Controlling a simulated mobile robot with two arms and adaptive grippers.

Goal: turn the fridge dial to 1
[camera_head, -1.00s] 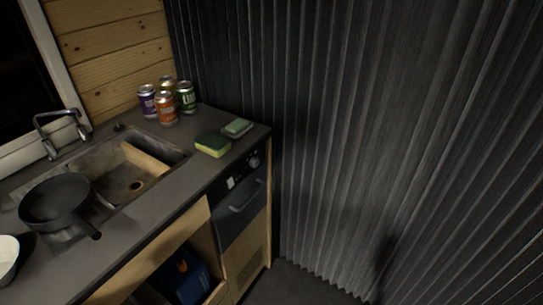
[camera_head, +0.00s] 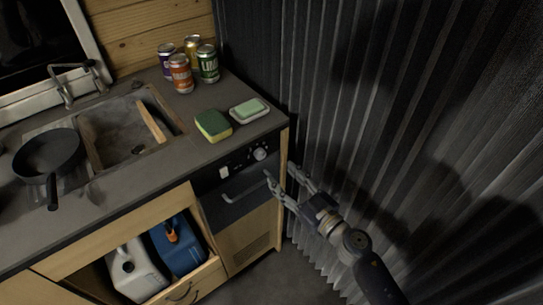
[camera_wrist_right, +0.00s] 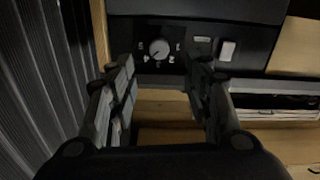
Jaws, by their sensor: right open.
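The fridge (camera_head: 246,205) is a dark front built into the counter's right end, with a handle across it. Its dial (camera_head: 260,154) is a small round light knob on the dark control strip. In the right wrist view the dial (camera_wrist_right: 159,48) has white numbers around it; I cannot tell surely which one it points at. My right gripper (camera_head: 279,173) is open and empty, just below and right of the dial, apart from it. In the right wrist view its fingers (camera_wrist_right: 160,85) stand either side of the dial's line, with the dial beyond them. My left gripper is not in view.
A corrugated dark wall (camera_head: 400,120) stands close on the right. On the counter are a sponge (camera_head: 213,126), a soap dish (camera_head: 249,110), several cans (camera_head: 181,75), a sink (camera_head: 128,132) and a pan (camera_head: 46,155). Below, an open compartment holds a blue canister (camera_head: 178,247).

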